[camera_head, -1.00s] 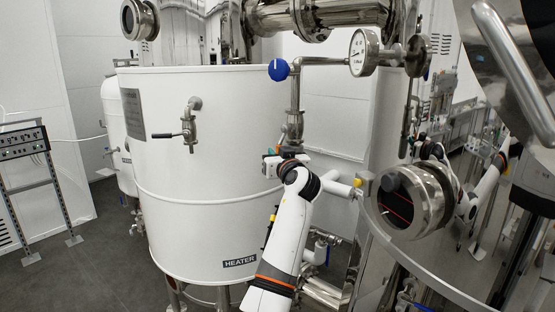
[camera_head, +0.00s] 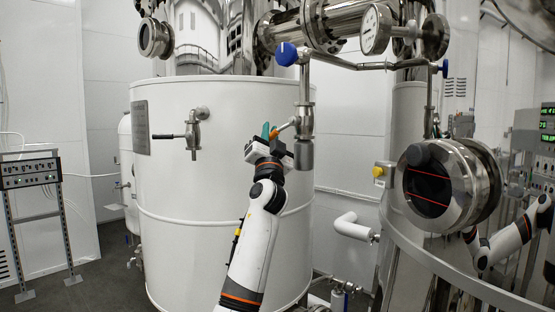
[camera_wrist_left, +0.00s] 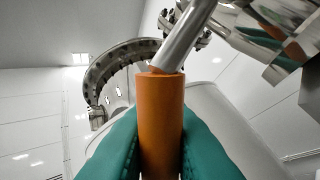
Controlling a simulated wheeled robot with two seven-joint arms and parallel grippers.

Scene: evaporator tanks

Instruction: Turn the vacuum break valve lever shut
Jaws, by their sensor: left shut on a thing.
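The valve (camera_head: 304,121) is a steel body on a vertical pipe beside the white heater tank. Its lever has an orange handle (camera_head: 283,127) that points left and slightly down in the head view. My left gripper (camera_head: 270,133), with green fingers, is shut on this handle. In the left wrist view the orange handle (camera_wrist_left: 160,120) stands between the two green fingers (camera_wrist_left: 160,150), and its steel stem (camera_wrist_left: 186,35) runs up to the right toward the valve body. My right gripper does not show.
The white heater tank (camera_head: 220,240) stands close behind my left arm, with another valve with a black lever (camera_head: 193,134) on its wall. A blue-knobbed pipe (camera_head: 288,54) and pressure gauge (camera_head: 375,30) are above. A round sight glass (camera_head: 440,185) is at right.

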